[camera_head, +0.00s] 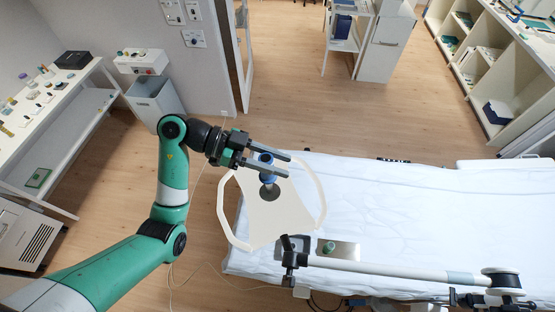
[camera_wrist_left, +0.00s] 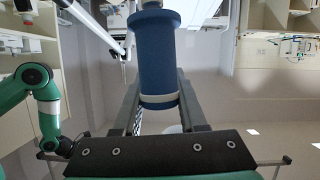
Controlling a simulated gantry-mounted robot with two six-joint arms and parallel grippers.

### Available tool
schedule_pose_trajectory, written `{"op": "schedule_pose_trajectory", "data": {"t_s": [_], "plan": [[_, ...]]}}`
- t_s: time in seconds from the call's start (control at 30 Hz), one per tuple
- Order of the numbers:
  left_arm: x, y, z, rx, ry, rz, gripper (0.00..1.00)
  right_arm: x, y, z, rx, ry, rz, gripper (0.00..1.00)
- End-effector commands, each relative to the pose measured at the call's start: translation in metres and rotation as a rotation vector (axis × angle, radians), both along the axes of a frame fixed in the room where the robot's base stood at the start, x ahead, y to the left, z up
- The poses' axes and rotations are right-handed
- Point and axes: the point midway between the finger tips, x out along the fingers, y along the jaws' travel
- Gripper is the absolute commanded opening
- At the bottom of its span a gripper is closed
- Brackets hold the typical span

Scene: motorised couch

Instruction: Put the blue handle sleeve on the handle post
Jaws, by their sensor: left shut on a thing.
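In the head view a dark round disc (camera_head: 265,193) on a cream panel (camera_head: 278,220) shows just below the sleeve. I cannot tell whether this disc belongs to the handle post, or whether sleeve and post touch. My right gripper is not in view.
A white looped frame (camera_head: 225,222) surrounds the panel. The white-covered couch (camera_head: 400,205) extends right. A pale bar (camera_head: 400,270) with a black clamp (camera_head: 290,258) runs along the near side, beside a green knob (camera_head: 329,248). Open floor (camera_head: 285,115) lies beyond the couch.

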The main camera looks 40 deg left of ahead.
Motion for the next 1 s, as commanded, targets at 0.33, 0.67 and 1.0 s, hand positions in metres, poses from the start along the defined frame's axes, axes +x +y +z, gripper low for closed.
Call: {"op": "schedule_pose_trajectory", "data": {"t_s": [0.33,0.67,1.0], "plan": [[0.000,0.000,-0.004,-0.001,0.001,0.000,0.00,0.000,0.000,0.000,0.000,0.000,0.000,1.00],[0.000,-0.001,-0.009,-0.001,0.002,0.000,0.00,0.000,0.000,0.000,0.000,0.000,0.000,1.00],[-0.001,-0.001,-0.013,-0.001,0.001,0.000,0.00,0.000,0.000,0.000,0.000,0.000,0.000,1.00]]}}
